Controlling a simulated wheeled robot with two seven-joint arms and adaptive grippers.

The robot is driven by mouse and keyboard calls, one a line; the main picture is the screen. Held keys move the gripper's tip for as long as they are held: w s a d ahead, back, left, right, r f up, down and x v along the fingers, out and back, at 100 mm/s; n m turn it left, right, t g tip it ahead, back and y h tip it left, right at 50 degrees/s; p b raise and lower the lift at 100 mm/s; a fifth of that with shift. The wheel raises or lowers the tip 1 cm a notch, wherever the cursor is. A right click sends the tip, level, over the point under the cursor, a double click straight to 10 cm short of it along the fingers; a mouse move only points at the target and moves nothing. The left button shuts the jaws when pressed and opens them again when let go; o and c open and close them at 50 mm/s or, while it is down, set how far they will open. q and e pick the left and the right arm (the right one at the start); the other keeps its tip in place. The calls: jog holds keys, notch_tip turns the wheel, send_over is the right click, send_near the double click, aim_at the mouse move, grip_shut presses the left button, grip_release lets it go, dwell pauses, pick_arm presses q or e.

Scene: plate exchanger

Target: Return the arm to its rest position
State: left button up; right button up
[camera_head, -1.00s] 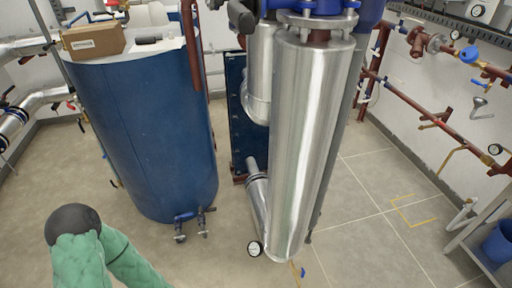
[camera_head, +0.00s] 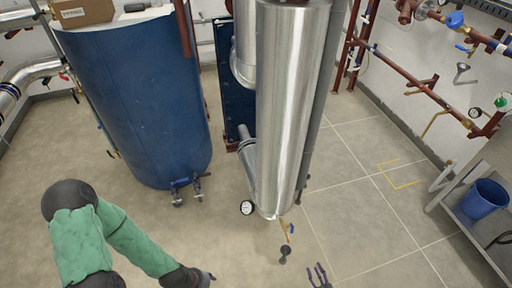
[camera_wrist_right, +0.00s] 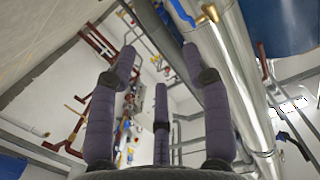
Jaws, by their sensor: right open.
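My left arm, in a green sleeve with dark joints, comes in at the lower left of the head view. Its dark end reaches the bottom edge, and I cannot make out the left gripper there.
A blue tank (camera_head: 140,105) stands at the left and a tall shiny metal cylinder (camera_head: 290,100) in the middle, with a gauge (camera_head: 247,208) low beside it. A shelf with a blue bucket (camera_head: 483,199) is at the right. Tiled floor (camera_head: 355,220) lies open between.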

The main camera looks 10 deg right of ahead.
jog(key=w+a+r+m+g+p, duration=0.1)
jog(key=w+a+r+g, duration=0.15)
jog(key=w, duration=0.25)
jog(key=w+a+r+g+y+p, duration=0.1)
jog(key=w+a+r, duration=0.1)
jog(key=w+r, duration=0.15)
jog(key=w+a+r+m+g+p, duration=0.1)
jog(key=w+a+r+g, duration=0.15)
jog(key=w, duration=0.35)
jog(key=a+r+g, duration=0.2)
jog(key=a+r, duration=0.2)
jog(key=r, duration=0.1)
jog(key=s+a+r+g+y+p, duration=0.1)
jog(key=s+a+r+g, duration=0.3)
jog(key=s+a+r, duration=0.3)
jog(key=s+a+r+g+p, duration=0.2)
jog(key=s+a+r+g, duration=0.2)
jog(key=s+a+r, duration=0.4)
notch_tip(320, 180, up, 4)
jog(key=shift+s+r+g+y, duration=0.3)
jog(key=shift+s+y, duration=0.1)
jog(key=shift+s, duration=0.85)
jog(key=shift+f, duration=0.1)
